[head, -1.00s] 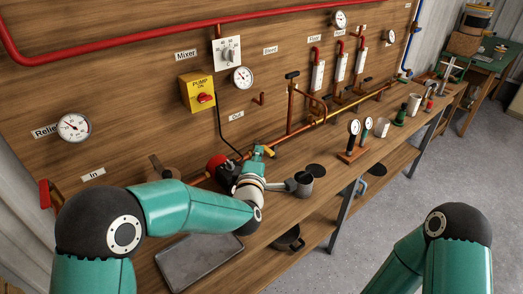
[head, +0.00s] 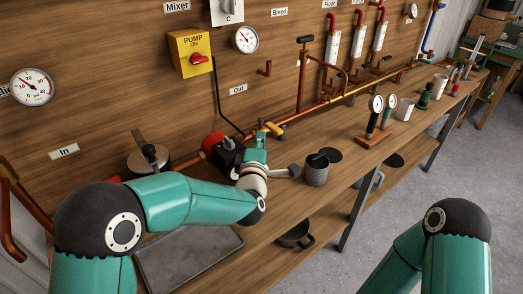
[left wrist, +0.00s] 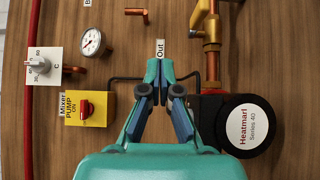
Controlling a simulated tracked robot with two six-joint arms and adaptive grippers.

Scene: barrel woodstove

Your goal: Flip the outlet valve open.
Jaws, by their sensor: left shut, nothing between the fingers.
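The outlet valve, with a yellow lever (head: 274,129), sits on the copper pipe just past the pump, below the "Out" label (head: 238,89). In the left wrist view, the brass valve body (left wrist: 212,38) is at the upper right, its orange-yellow lever (left wrist: 200,13) slanting up out of frame. My left gripper (head: 259,137) is in front of the pipe beside the valve and partly covers it in the head view. In the left wrist view, the gripper (left wrist: 163,92) is shut and empty, left of the valve and apart from it there. My right gripper is out of view.
The red and black pump (head: 222,150) lies left of my gripper, its "Heatmarl" face (left wrist: 243,122) showing in the wrist view. A metal tray (head: 190,262) lies in front. The yellow pump switch (head: 190,52) is on the wall.

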